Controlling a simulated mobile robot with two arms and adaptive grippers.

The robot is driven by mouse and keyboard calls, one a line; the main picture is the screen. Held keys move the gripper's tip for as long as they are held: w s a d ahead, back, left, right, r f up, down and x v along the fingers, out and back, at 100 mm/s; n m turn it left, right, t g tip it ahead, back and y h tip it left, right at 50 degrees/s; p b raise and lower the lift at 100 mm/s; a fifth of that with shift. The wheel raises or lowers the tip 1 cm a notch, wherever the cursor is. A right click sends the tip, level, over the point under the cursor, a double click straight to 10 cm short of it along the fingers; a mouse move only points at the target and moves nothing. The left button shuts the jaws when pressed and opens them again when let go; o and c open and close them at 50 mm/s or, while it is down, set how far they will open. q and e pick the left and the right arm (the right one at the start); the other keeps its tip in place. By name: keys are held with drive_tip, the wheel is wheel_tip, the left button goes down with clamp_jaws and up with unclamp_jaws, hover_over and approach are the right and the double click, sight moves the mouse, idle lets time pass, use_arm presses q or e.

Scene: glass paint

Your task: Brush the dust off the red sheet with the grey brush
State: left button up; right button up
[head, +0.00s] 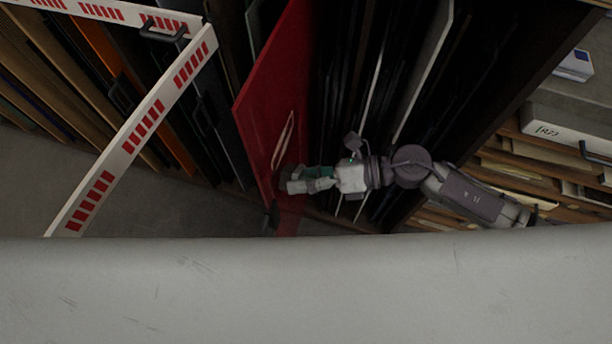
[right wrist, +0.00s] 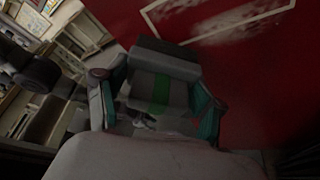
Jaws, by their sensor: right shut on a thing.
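The red sheet (head: 265,95) stands upright in a rack, its face turned to the right in the head view. It fills the upper right of the right wrist view (right wrist: 265,75). A pale outlined patch with whitish dust smears (right wrist: 235,28) is on it. My left gripper is out of view.
A white barrier with red marks (head: 135,135) crosses the left. Dark panels (head: 345,60) stand close on the sheet's right. A drawer unit (head: 560,120) is at the far right. A broad grey surface (head: 300,290) fills the bottom.

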drive_tip(key=shift+w+a+p, duration=0.3)
drive_tip(key=shift+a, duration=0.65)
idle(0.5)
